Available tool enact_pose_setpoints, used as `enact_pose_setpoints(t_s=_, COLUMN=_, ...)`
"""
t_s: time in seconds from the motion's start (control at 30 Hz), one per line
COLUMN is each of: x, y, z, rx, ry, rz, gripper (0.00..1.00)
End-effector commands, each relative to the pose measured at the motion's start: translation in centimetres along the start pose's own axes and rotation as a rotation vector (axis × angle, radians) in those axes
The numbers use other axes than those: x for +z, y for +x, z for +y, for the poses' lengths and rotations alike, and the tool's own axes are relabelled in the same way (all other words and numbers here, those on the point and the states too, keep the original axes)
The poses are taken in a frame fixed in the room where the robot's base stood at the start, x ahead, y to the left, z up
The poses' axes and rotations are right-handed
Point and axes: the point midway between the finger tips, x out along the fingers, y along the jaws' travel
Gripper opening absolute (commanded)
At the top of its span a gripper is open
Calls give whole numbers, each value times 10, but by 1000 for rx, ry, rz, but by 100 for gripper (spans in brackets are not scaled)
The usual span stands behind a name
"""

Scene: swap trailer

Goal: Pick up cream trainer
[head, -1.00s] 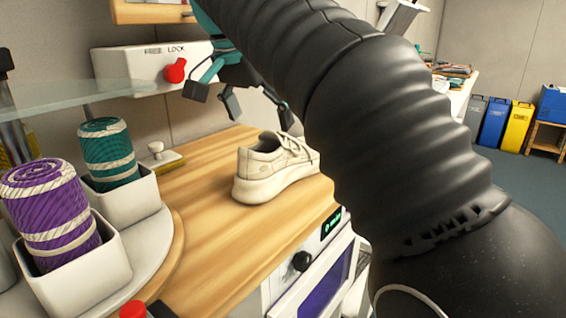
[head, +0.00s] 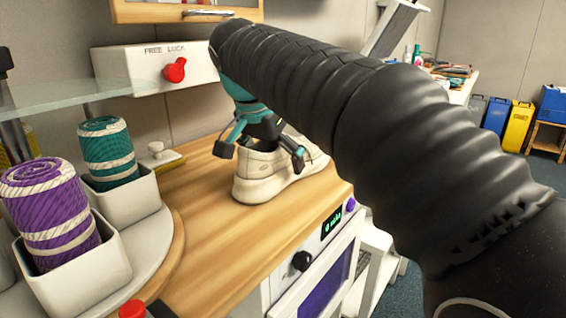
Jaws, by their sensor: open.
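The cream trainer (head: 262,178) stands upright on the wooden counter (head: 205,215), its heel toward the front left and its toe to the back right. My gripper (head: 262,150) is open and points down over the heel end of the trainer. One teal and black finger hangs to the left of the shoe, the other overlaps the shoe's near right side in the picture. I cannot tell whether either finger touches it. The shoe's opening and part of its top are hidden behind the gripper and my arm.
A rounded stand at left holds white bins with a purple roll (head: 50,215) and a teal roll (head: 108,150). A white box with a red knob (head: 174,70) is on the wall behind. An oven (head: 320,260) sits under the counter's front edge.

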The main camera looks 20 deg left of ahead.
Motion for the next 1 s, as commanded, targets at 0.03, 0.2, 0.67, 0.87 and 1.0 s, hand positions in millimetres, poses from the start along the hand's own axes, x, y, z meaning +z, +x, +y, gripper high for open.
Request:
enact_pose_setpoints(t_s=0.03, x=0, y=1, z=0, rx=0, ry=0, rz=0, gripper=100)
enact_pose_setpoints(t_s=0.2, x=0, y=1, z=0, rx=0, ry=0, rz=0, gripper=100)
enact_pose_setpoints(t_s=0.67, x=0, y=1, z=0, rx=1, ry=0, rz=0, gripper=36)
enact_pose_setpoints(t_s=0.87, x=-2, y=-3, z=0, rx=1, ry=1, rz=1, gripper=36)
enact_pose_setpoints(t_s=1.0, x=-7, y=-15, z=-1, rx=-2, ry=0, rz=2, gripper=36)
